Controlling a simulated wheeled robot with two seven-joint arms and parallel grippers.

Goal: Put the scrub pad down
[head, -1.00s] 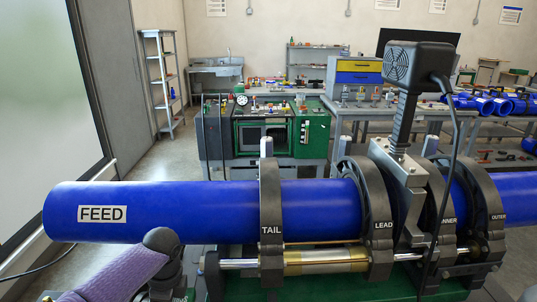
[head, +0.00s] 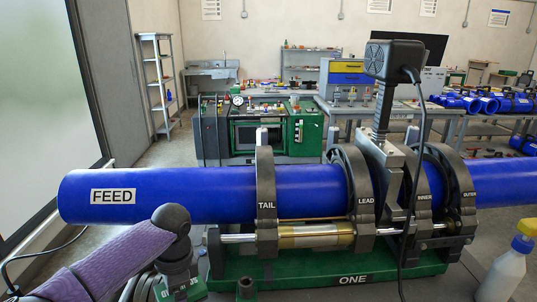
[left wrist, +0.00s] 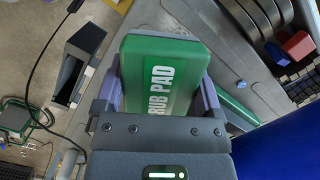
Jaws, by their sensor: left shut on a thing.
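The scrub pad (left wrist: 168,92) is a green block with white lettering. In the left wrist view it sits between the two purple-grey fingers of my left gripper (left wrist: 157,90), which is shut on it. A grey surface shows beyond the pad; I cannot tell whether the pad touches it. In the head view my left arm comes in from the lower left with its wrist bent down, and the gripper is low near the bottom edge, in front of the blue FEED pipe. Green parts show there, partly hidden by the wrist. My right gripper is not in view.
The blue FEED pipe (head: 160,194) runs through the TAIL clamp (head: 265,200) and the other clamps on a green base (head: 340,270). A dark box (left wrist: 78,62) shows in the left wrist view.

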